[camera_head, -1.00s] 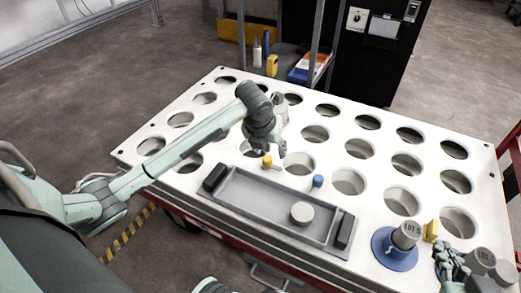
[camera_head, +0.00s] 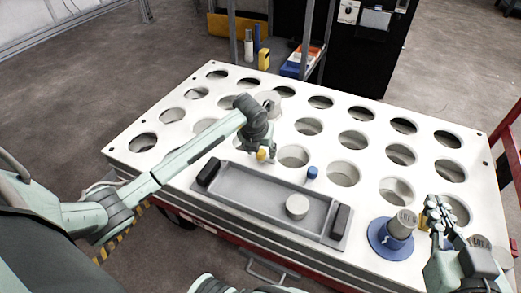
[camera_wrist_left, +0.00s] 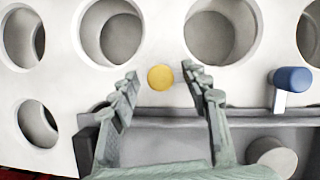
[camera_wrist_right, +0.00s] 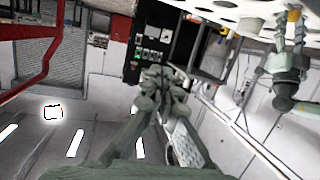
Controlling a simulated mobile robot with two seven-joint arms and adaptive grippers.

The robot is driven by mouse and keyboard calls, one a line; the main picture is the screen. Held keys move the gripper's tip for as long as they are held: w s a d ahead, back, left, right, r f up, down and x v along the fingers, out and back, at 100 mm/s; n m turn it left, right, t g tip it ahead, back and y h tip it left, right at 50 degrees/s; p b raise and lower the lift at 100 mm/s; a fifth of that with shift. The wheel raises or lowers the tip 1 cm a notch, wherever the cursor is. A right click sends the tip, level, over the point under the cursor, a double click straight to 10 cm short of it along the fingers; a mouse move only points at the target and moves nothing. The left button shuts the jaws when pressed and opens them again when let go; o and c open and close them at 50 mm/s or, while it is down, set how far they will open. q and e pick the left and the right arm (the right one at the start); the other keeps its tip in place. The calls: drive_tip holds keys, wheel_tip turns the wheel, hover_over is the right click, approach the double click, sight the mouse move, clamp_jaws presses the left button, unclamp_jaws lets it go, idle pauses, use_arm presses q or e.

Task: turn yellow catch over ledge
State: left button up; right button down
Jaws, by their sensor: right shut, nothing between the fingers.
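The yellow catch (camera_head: 262,154) stands on the white perforated table at the back edge of the grey tray (camera_head: 262,207). In the left wrist view its round yellow cap (camera_wrist_left: 160,77) shows between the spread fingers of my left gripper (camera_wrist_left: 160,82), apart from both. The grey ledge (camera_wrist_left: 165,118) runs just below the cap in that view. In the head view my left gripper (camera_head: 261,146) is right at the catch and partly hides it. My right gripper (camera_head: 433,205) is shut and empty at the right, near the lidded cylinder; it also shows in its wrist view (camera_wrist_right: 158,75).
A blue catch (camera_head: 312,173) stands at the tray's back edge, right of the yellow one. A pale disc (camera_head: 297,207) lies in the tray. A labelled cylinder (camera_head: 402,223) stands on a blue round base (camera_head: 380,240). Large round holes (camera_head: 344,173) fill the table.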

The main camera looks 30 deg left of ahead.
use_arm(q)
clamp_jaws()
